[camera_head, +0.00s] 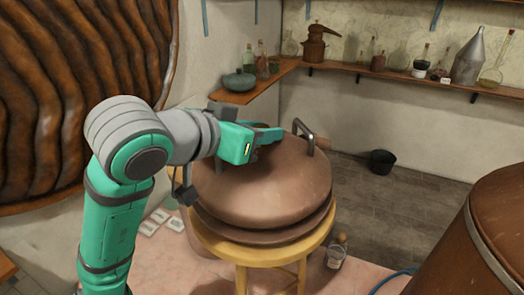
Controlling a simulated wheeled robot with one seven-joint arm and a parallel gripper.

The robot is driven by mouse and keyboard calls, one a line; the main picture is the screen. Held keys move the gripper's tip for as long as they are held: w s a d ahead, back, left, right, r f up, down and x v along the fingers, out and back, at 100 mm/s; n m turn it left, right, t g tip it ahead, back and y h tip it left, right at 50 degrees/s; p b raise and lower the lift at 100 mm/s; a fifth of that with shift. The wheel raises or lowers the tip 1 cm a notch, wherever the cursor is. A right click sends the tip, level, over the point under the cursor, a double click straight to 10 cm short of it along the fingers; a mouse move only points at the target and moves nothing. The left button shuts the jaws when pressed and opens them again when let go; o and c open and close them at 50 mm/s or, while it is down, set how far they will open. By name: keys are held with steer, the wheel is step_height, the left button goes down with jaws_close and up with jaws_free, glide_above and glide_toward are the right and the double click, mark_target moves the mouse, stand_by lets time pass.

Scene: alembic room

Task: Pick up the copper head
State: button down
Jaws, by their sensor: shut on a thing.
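The copper head (285,185) is a wide brown dome with a stepped rim and a dark arched handle on its right side. It sits over a round wooden stool (240,255); I cannot tell whether its rim is touching the seat or slightly raised. My gripper (264,140) reaches in from the left over the top of the dome. Its jaws are shut on the copper head near the top, at the back left of the handle. The gripper body and fingers hide the exact contact point.
A large copper vessel (498,220) stands at the right front. A wall shelf (400,77) holds glass bottles and a small copper still (318,44). A dark bucket (381,162) and a small bottle (337,254) stand on the floor.

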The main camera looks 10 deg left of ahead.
steer(key=shift+r, duration=1.65)
steer(key=s+d+r, duration=0.2)
steer(key=s+r, duration=0.7)
steer(key=s, duration=0.4)
steer(key=shift+s+d+r, duration=0.35)
steer(key=shift+r, duration=0.05)
steer(key=c, duration=2.4)
jaws_free()
jaws_close()
